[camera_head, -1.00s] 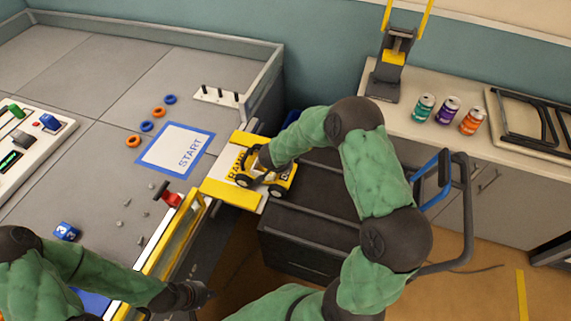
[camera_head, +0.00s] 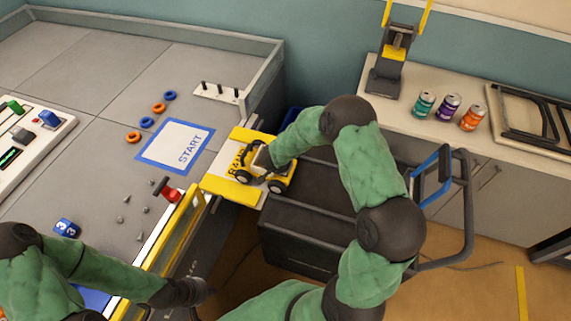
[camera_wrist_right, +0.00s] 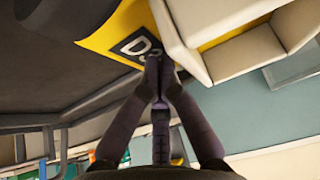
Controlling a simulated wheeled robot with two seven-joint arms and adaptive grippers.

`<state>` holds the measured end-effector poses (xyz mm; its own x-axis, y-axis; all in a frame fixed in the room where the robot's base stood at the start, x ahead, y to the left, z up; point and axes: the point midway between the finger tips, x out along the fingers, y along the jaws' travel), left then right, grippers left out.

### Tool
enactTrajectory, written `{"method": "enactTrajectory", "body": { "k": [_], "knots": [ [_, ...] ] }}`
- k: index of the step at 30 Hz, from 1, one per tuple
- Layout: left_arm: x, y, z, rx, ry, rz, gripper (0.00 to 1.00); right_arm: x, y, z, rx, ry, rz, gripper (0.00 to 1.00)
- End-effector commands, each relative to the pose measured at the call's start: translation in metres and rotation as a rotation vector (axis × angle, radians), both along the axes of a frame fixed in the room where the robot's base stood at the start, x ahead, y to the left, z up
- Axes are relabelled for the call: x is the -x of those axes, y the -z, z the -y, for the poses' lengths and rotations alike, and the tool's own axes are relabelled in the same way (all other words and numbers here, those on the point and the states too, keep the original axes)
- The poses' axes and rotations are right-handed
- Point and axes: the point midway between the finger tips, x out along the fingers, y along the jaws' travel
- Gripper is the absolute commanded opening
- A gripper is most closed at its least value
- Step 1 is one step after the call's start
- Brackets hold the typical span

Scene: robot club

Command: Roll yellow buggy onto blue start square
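The yellow buggy (camera_head: 284,181) with dark wheels stands on the yellow and white ramp (camera_head: 229,190) in the head view. The blue-bordered start square (camera_head: 180,146), marked START, lies flat to the left of the ramp, with nothing on it. My right gripper (camera_head: 262,158) is at the buggy's upper side and partly hides it.
A red-handled clamp (camera_head: 168,190) stands at the mat's edge near the ramp. Blue and orange rings (camera_head: 147,123) lie beyond the start square. A blue numbered cube (camera_head: 67,229) and small grey bits lie nearer. Drink cans (camera_head: 447,107) stand on the right counter.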

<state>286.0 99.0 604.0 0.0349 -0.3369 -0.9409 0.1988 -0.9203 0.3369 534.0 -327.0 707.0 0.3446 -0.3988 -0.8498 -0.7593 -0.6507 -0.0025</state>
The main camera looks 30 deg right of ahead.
Motion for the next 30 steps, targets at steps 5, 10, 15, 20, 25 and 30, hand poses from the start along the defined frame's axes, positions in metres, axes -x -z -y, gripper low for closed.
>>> {"method": "enactTrajectory", "body": {
  "k": [5, 10, 15, 20, 25, 30],
  "knots": [
    [0.000, 0.000, 0.000, 0.000, 0.000, 0.000, 0.00, 0.003, 0.005, -0.002, -0.003, 0.000, -0.009, 0.00],
    [0.000, -0.007, 0.000, 0.000, 0.000, 0.000, 0.00, -0.003, 0.004, -0.008, -0.005, -0.001, -0.011, 0.00],
    [0.000, -0.013, 0.000, 0.000, 0.000, 0.000, 0.00, -0.010, 0.005, -0.015, -0.005, -0.002, -0.013, 0.00],
    [0.000, -0.019, 0.000, 0.000, 0.000, 0.000, 0.00, -0.017, 0.005, -0.021, -0.005, -0.002, -0.013, 0.00],
    [0.000, -0.024, 0.000, 0.000, 0.000, 0.000, 0.00, -0.025, 0.006, -0.028, -0.005, -0.001, -0.014, 0.00],
    [0.000, -0.030, 0.000, 0.000, 0.000, 0.000, 0.00, -0.032, 0.006, -0.034, -0.006, -0.001, -0.015, 0.00]
  ]
}}
